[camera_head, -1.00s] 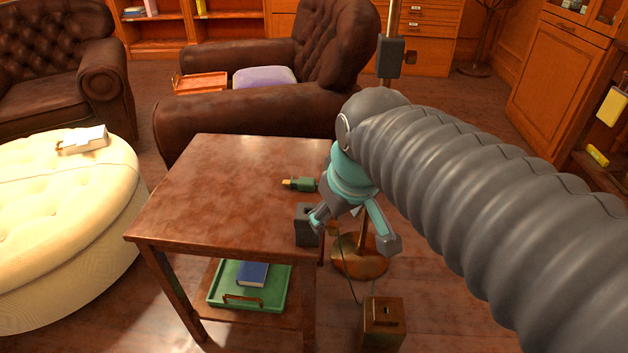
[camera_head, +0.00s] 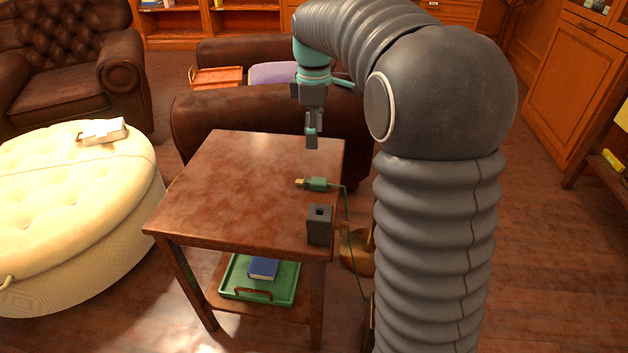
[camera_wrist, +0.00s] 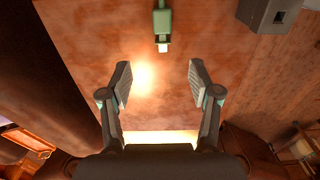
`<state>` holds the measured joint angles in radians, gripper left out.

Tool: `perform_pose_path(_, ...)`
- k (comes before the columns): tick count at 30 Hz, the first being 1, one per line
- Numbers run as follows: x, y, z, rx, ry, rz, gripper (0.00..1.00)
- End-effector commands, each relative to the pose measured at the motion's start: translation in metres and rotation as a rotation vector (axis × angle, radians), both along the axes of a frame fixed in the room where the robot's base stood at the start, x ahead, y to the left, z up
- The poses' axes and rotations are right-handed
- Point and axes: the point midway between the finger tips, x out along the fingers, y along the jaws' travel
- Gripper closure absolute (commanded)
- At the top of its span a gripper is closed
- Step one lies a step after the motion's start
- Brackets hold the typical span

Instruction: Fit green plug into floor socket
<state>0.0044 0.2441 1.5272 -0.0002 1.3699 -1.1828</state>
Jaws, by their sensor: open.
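The green plug (camera_head: 318,184) lies on its side on the wooden side table (camera_head: 240,180), its brass-coloured end pointing left and its cord running off the right edge. In the wrist view the plug (camera_wrist: 162,25) shows at the top, beyond the fingertips. My gripper (camera_head: 312,140) hangs fingers-down over the table's far part, behind the plug and apart from it. In the wrist view my gripper (camera_wrist: 158,85) is open with nothing between its fingers.
A dark grey block with a slot (camera_head: 319,225) stands at the table's near right corner. A green tray (camera_head: 260,279) with a blue book (camera_head: 263,268) sits on the lower shelf. A cream ottoman (camera_head: 75,195) stands left. A brown armchair (camera_head: 240,115) stands close behind the table.

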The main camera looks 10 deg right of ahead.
Motion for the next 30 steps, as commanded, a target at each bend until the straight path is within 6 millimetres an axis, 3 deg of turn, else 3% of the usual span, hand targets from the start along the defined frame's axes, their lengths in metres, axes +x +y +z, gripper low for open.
perform_pose_path(12, -0.001, 0.000, -0.069, 0.000, 0.003, 0.001, 0.38)
perform_pose_path(20, -0.002, -0.001, -0.086, 0.000, 0.002, 0.000, 0.38)
perform_pose_path(30, -0.006, -0.005, -0.128, 0.000, 0.002, 0.000, 0.38)
